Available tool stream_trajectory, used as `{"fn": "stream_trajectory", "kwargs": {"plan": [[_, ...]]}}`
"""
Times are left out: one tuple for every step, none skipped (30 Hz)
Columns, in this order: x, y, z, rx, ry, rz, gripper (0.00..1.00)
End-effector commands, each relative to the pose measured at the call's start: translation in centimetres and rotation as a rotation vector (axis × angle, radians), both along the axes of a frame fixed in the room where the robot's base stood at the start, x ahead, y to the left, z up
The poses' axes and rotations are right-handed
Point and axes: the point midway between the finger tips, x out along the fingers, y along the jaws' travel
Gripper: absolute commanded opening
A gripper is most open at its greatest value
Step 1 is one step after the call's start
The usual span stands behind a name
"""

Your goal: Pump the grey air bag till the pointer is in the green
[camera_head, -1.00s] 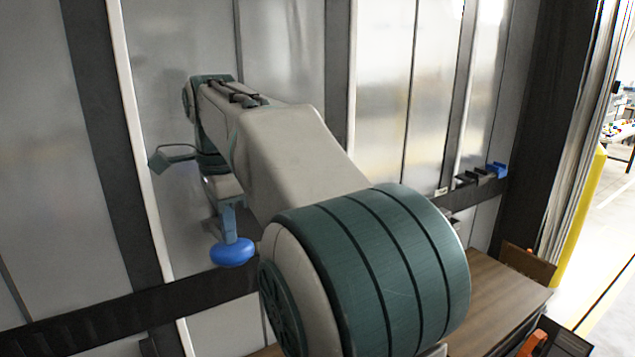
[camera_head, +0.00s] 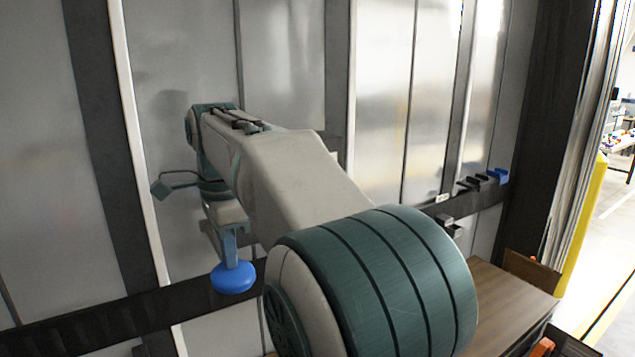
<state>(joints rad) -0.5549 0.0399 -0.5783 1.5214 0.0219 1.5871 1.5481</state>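My gripper (camera_head: 229,243) is left of centre, pointing down in front of the metal wall, beyond my forearm. A bright blue rounded knob (camera_head: 233,278) sits at the lower end of its blue finger. I cannot tell whether the knob is held or is part of the gripper, and the gap between the fingers does not show. The grey air bag, the gauge with its pointer and the green zone cannot be made out. My arm covers the middle of the view.
A dark rail (camera_head: 120,312) runs along the wall at lower left and goes on to the right. Small black parts and a blue part (camera_head: 497,176) sit on it. A brown wooden surface (camera_head: 510,290) lies at lower right. A yellow post (camera_head: 583,220) stands by the bright opening.

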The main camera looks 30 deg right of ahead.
Motion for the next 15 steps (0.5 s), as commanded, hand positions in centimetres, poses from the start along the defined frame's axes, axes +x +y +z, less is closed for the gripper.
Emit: {"fn": "stream_trajectory", "kwargs": {"plan": [[0.0,0.0,0.0,0.0,-0.001,0.0,0.0],[0.0,0.0,0.1,0.0,-0.001,0.0,0.0],[0.0,0.0,0.3,0.0,-0.001,0.0,0.0],[0.0,0.0,0.4,0.0,-0.001,0.0,0.0],[0.0,0.0,0.6,0.0,-0.001,0.0,0.0],[0.0,0.0,0.9,0.0,-0.001,0.0,0.0],[0.0,0.0,1.2,0.0,-0.001,0.0,0.0],[0.0,0.0,1.5,0.0,-0.001,0.0,0.0],[0.0,0.0,1.9,0.0,-0.001,0.0,0.0],[0.0,0.0,2.2,0.0,-0.001,0.0,0.0],[0.0,0.0,2.5,0.0,-0.001,0.0,0.0],[0.0,0.0,2.9,0.0,-0.001,-0.001,0.0],[0.0,0.0,3.1,0.0,-0.001,-0.001,0.0],[0.0,0.0,3.4,0.0,-0.001,-0.001,0.0],[0.0,0.0,3.8,0.0,-0.001,-0.001,0.0]]}}
